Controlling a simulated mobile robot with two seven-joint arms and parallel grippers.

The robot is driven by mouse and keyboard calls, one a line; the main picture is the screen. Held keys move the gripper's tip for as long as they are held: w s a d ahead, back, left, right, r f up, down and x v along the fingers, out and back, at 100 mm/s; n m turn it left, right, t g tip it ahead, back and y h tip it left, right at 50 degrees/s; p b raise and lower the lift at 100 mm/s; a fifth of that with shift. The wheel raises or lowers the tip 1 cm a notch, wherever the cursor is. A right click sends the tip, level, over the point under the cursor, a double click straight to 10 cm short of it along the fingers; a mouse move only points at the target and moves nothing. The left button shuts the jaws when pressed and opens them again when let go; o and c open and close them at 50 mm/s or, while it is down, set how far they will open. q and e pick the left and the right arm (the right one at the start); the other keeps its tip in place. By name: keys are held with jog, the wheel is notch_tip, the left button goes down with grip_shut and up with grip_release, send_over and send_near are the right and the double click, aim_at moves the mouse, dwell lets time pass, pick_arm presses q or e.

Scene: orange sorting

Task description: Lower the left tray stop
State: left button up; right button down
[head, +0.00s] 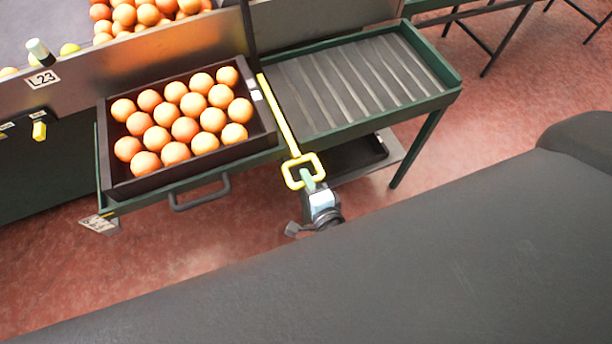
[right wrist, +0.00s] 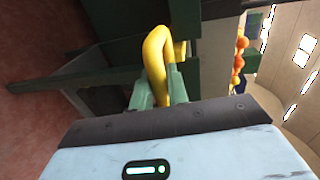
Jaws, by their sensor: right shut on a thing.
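The tray stop is a yellow bar (head: 279,113) with a square loop handle at its near end. In the head view it lies along the right side of a dark tray (head: 119,186) full of oranges. My right gripper (head: 308,178) is at the loop handle and shut on it. In the right wrist view the yellow handle (right wrist: 156,62) sits between the green fingers of the right gripper (right wrist: 158,92). The far part of the bar is hidden in that view. My left gripper is not in view.
A green-framed roller table (head: 452,97) with empty grey slats stands right of the bar. A lower shelf with a dark tray (head: 356,156) is under it. A grey handle (head: 201,200) sticks out below the orange tray. More oranges lie at the back left.

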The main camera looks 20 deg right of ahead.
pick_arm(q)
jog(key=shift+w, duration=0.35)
pick_arm(e)
jog(key=shift+s+f, duration=0.2)
jog(key=shift+f, duration=0.15)
jog(key=c, duration=1.4)
grip_release()
jog(key=shift+w, duration=0.15)
jog(key=shift+r, duration=0.1)
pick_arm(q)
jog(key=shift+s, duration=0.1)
pick_arm(e)
jog(key=v, duration=0.7)
jog(key=shift+s, duration=0.45)
jog(key=shift+r, duration=0.1)
